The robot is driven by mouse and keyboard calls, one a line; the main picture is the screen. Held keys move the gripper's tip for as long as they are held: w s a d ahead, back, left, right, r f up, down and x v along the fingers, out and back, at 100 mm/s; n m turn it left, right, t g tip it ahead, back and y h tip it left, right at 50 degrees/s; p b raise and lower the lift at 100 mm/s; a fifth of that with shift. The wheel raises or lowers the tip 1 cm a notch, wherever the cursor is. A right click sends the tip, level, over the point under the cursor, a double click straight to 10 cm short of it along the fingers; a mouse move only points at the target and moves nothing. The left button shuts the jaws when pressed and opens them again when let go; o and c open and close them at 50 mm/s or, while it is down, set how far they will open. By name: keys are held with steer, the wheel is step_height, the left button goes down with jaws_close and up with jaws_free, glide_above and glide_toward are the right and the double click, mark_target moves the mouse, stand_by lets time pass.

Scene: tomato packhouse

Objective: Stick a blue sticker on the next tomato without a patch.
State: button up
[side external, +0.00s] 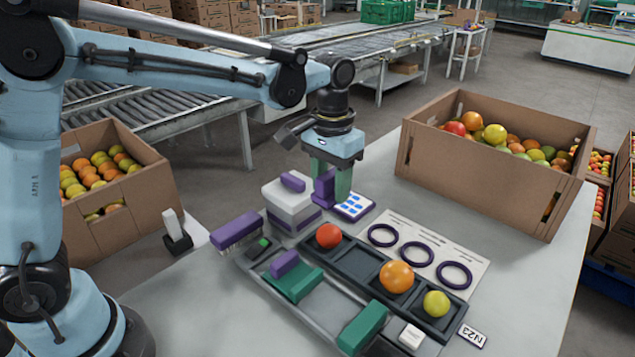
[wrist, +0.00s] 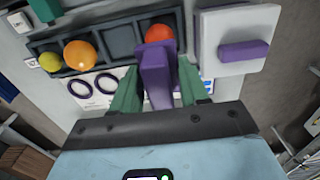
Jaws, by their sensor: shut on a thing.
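My gripper (side external: 332,182) is shut on a purple tool (side external: 323,190), held upright between its green fingers. In the wrist view the purple tool (wrist: 157,75) stands between the fingers, partly covering the red tomato (wrist: 158,33). The tool is over or beside a sheet of blue stickers (side external: 355,206); contact cannot be told. A dark compartment tray (side external: 358,263) holds the red tomato (side external: 329,236), an orange tomato (side external: 396,277) and a yellow tomato (side external: 436,303). One compartment between red and orange is empty. I see no blue patch on the visible sides of these tomatoes.
A white sheet with purple rings (side external: 416,254) lies behind the tray. A white block with a purple handle (side external: 292,200) stands left of the sticker sheet. A purple brush (side external: 236,231) and a green-ended holder (side external: 362,328) are nearby. A carton (side external: 480,182) of tomatoes stands at right.

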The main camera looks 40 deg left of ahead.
mark_target(329, 228)
steer(key=shift+f, duration=2.95)
steer(key=shift+f, duration=0.6)
steer(key=shift+r, duration=3.55)
